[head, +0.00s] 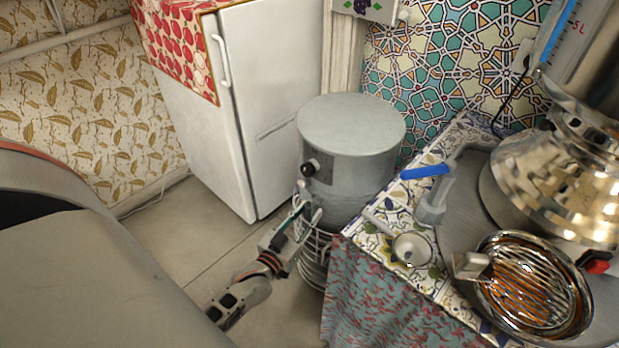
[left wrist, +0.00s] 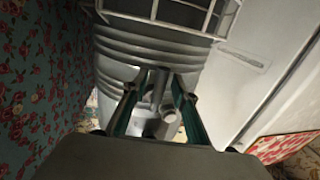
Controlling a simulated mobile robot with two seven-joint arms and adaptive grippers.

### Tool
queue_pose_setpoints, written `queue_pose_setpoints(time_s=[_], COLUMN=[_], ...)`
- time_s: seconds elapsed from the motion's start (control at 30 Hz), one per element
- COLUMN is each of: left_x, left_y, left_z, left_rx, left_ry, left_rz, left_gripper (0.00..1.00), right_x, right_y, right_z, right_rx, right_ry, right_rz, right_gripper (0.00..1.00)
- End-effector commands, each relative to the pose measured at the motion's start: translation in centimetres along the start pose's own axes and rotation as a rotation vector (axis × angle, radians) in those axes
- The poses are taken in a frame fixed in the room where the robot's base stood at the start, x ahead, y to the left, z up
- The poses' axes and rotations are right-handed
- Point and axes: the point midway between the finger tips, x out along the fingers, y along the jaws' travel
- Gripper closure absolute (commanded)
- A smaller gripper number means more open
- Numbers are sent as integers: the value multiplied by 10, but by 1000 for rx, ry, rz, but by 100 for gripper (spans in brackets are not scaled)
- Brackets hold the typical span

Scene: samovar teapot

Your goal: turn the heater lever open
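The heater (head: 350,160) is a tall grey metal cylinder with a flat lid and ribbed lower body, standing on a white wire stand (head: 316,250). A black round knob (head: 309,169) sits on its front. My left gripper (head: 308,207) is just below that knob, close to the heater's side. In the left wrist view the ribbed heater body (left wrist: 150,50) fills the middle. A grey metal lever-like fitting (left wrist: 159,88) stands between the green-edged fingers of my left gripper (left wrist: 159,80), which look open around it. I cannot tell whether they touch it. My right gripper is not in view.
A white fridge (head: 275,90) stands behind and left of the heater. At right, a tiled table (head: 375,245) with a hanging patterned cloth (head: 390,300) holds a large metal samovar (head: 550,180), a blue-handled tap (head: 430,172) and a grilled metal bowl (head: 525,285). Floor at left is free.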

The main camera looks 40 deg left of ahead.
Motion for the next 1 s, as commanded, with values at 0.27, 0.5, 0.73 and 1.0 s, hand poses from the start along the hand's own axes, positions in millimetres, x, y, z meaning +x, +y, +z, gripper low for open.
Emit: queue_pose_setpoints(time_s=[0.27, 0.5, 0.73, 1.0], left_x=[4, 3, 4, 4], left_y=[0, 0, 0, 5], left_z=[-1, -1, -2, -7], left_rx=[0, 0, -12, -117], left_ry=[1, 1, 0, -17], left_rz=[0, 0, 0, 1], left_gripper=[73, 100, 100, 100], right_x=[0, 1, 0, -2], right_y=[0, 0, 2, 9], right_z=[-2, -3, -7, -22], right_rx=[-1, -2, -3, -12], right_ry=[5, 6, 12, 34], right_rz=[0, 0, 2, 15], right_gripper=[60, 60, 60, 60])
